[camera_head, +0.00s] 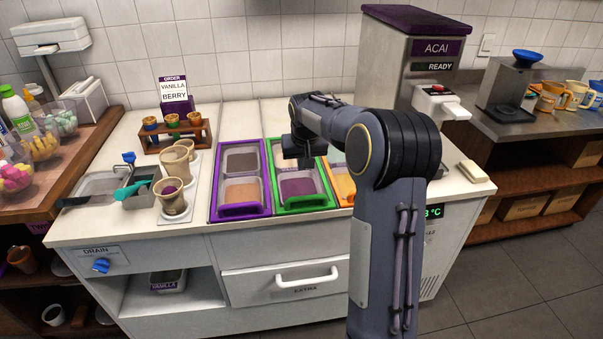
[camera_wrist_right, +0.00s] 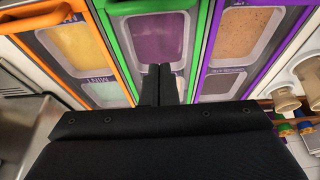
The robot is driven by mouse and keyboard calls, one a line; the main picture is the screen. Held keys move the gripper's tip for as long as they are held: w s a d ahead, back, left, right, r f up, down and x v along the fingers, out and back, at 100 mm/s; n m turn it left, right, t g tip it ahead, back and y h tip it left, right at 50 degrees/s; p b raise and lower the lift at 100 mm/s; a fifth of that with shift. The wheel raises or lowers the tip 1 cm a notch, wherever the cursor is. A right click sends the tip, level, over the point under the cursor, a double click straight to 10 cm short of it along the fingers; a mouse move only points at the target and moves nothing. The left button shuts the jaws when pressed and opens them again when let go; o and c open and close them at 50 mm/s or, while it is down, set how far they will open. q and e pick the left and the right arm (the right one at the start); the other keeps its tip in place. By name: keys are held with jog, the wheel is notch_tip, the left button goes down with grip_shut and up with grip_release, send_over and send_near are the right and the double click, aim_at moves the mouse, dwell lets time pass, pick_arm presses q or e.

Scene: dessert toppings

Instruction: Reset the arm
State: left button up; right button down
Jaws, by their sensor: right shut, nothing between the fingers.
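My right arm rises from the bottom right of the head view and bends left over the counter. Its gripper (camera_head: 304,158) hangs over the green-framed topping tray (camera_head: 312,206), above the tray's back part. In the right wrist view the two black fingers (camera_wrist_right: 160,72) are together and empty, in front of the green tray's frame (camera_wrist_right: 112,50). Whether the fingertips touch anything below cannot be told. My left gripper does not show in either view.
A purple-framed tray (camera_head: 214,200) lies left of the green one, an orange-framed tray (camera_head: 341,188) right. Paper cups (camera_head: 171,205) stand at the left beside a metal sink pan (camera_head: 98,186). The ACAI machine (camera_head: 420,75) stands behind. A pale block (camera_head: 473,171) lies at the right edge.

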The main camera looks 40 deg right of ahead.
jog(key=shift+v, duration=1)
jog(key=shift+s, duration=0.1)
jog(key=s+a+r+n+t+y, duration=0.2)
jog(key=s+a+r+y, duration=0.2)
jog(key=s+a, duration=0.9)
jog(key=s+a+f+n+y, duration=0.1)
jog(key=s+a+f, duration=0.1)
jog(key=s+a, duration=0.4)
jog(key=s+a+f+n, duration=0.1)
jog(key=s+a+f, duration=0.2)
jog(key=s+a, duration=0.3)
jog(key=s, duration=0.5)
jog(key=shift+s+f+y, duration=0.15)
jog(key=shift+f+y, duration=0.1)
jog(key=shift+y, duration=0.15)
jog(key=shift+a, duration=0.1)
